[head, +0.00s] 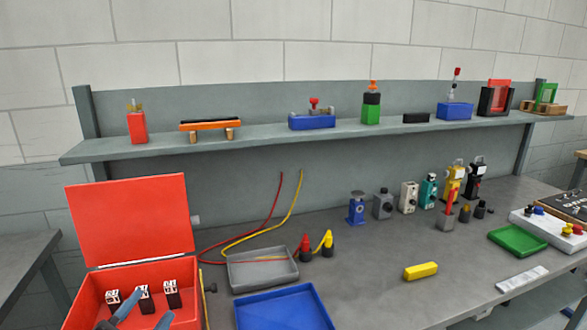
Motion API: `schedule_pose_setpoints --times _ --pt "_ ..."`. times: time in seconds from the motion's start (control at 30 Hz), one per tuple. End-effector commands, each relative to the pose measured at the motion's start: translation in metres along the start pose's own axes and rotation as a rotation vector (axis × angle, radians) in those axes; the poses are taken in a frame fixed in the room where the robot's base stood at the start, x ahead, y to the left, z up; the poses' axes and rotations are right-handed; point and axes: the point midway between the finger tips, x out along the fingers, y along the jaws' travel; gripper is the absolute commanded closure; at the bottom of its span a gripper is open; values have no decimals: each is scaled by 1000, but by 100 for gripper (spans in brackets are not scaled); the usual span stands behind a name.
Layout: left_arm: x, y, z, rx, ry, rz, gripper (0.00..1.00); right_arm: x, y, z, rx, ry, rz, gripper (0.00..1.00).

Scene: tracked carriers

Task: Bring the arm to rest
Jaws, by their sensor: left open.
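My left gripper (152,306) shows at the bottom left edge, with two blue-grey fingers apart and nothing seen between them. It is over or inside the open red case (132,220), whose lid stands up behind it. Several dark blocks with pale tops (172,293) stand in the case just beyond the fingers. I cannot tell whether the fingers touch any of them. The rest of the left arm is cut off by the frame. My right gripper is not in view.
Right of the case are a grey tray (261,281) and a blue tray (283,297). A yellow block (420,271) lies on the open middle of the bench. Several small devices stand at the back, below a loaded shelf (270,137). A green tray (518,242) is at right.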

Motion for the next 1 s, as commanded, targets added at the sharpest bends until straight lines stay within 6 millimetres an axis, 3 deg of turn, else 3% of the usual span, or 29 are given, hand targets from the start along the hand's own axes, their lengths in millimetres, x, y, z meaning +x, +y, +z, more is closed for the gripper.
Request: schedule_pose_setpoints --times 0.23,0.5,0.7,1.0 --pt "-47 -1 67 -217 -493 -141 49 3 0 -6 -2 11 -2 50" --pt "-132 42 114 -441 -1034 -91 49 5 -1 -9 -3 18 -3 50" --pt "-181 74 117 -559 -1290 20 49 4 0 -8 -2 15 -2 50" --pt "-225 104 106 -669 -1492 163 49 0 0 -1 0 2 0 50"
